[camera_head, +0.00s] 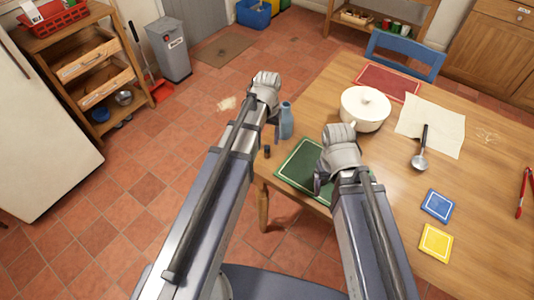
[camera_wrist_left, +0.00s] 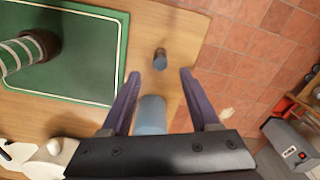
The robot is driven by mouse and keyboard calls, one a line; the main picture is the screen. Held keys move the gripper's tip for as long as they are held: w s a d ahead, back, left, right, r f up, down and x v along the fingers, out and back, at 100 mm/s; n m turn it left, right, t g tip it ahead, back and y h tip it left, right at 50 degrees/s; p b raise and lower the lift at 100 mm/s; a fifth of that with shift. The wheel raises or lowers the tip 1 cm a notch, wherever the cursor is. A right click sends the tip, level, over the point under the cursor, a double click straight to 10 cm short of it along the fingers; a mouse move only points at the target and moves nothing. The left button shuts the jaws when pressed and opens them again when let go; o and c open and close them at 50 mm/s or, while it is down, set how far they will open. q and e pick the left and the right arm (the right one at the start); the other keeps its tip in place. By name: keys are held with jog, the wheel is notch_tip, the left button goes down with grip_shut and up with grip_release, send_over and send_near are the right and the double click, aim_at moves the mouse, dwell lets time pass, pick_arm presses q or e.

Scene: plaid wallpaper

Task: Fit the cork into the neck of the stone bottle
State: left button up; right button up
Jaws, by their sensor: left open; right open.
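The stone bottle (camera_head: 287,122) is blue-grey and stands upright near the table's left edge in the head view. In the left wrist view the bottle (camera_wrist_left: 151,113) shows between my left fingers, partly hidden by the gripper body. A small dark stopper-like piece, seemingly the cork (camera_head: 267,152), stands at the table's edge nearer to me. The cork (camera_wrist_left: 160,60) also shows just beyond the fingertips in the left wrist view. My left gripper (camera_wrist_left: 160,73) is open and empty above them. My right gripper (camera_head: 319,187) is open over the green mat; its fingertips are partly hidden.
The green mat (camera_head: 290,172) lies beside the cork; a green-and-white striped cylinder (camera_wrist_left: 22,52) stands on it. A white pot (camera_head: 365,112), a ladle (camera_head: 420,155), and blue (camera_head: 437,206) and yellow (camera_head: 436,243) tiles lie farther right. The table edge is close to the cork.

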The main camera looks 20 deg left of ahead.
aim_at(267, 147)
pick_arm(q)
jog(key=shift+s+f+b, duration=0.1)
jog(key=shift+f+b, duration=2.55)
pick_arm(e)
jog(key=shift+f, duration=2.65)
pick_arm(q)
jog(key=shift+r, duration=0.15)
jog(key=shift+c, duration=0.2)
pick_arm(e)
jog(key=shift+r, duration=0.1)
pick_arm(q)
grip_shut()
